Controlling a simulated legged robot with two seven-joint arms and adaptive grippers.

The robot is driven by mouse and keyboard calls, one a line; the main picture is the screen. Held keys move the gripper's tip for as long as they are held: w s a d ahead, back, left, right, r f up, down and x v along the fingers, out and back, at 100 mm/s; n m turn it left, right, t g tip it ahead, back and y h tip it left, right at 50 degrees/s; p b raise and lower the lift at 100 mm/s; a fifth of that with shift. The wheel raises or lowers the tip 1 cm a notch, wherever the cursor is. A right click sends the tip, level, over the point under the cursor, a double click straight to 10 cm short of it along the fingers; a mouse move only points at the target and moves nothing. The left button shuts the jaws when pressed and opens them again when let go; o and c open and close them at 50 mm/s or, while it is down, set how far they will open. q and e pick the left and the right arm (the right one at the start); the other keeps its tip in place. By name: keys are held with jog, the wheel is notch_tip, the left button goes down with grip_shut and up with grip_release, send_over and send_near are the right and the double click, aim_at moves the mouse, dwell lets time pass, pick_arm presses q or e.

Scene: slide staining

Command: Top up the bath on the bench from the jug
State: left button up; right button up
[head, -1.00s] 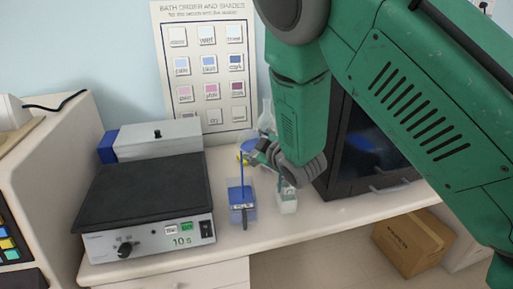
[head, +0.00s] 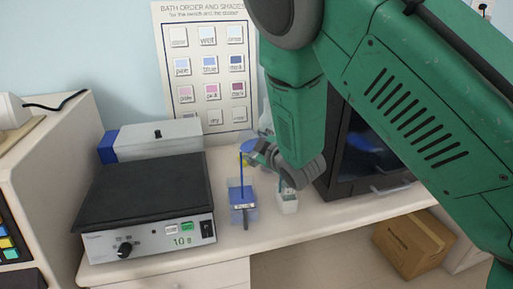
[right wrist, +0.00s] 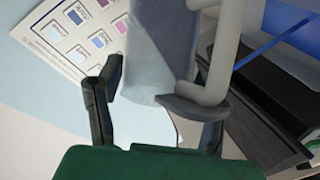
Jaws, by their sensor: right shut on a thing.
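My right gripper (head: 263,154) is shut on the jug (head: 249,145), which is tilted with blue liquid at its mouth. In the right wrist view the jug (right wrist: 157,50) is a pale, see-through vessel with a thick handle, between the fingers. A thin blue stream (head: 240,172) falls from the jug into the bath (head: 244,214), a clear rectangular container on the bench, left of the gripper. Blue liquid fills much of the bath; a dark label or clip is on its front. Part of the jug is hidden by my gripper. My left gripper is not in view.
A small white container (head: 287,204) stands just right of the bath. A dark-fronted cabinet (head: 365,150) stands right. A wall chart (head: 207,70) hangs behind. The bench's front edge is close to the bath.

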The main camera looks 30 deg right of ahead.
jog(key=shift+a+b, duration=0.35)
jog(key=shift+b, duration=0.05)
jog(key=shift+d, duration=0.35)
jog(key=shift+a, duration=0.15)
jog(key=shift+a, duration=0.1)
jog(key=shift+f+n, duration=0.1)
jog(key=shift+n, duration=0.2)
jog(key=shift+a+f+n+t+h+b, duration=0.15)
jog(key=shift+n+t+h+b, duration=0.2)
jog(key=shift+b, duration=0.45)
jog(key=shift+f, duration=0.1)
dwell(0.5)
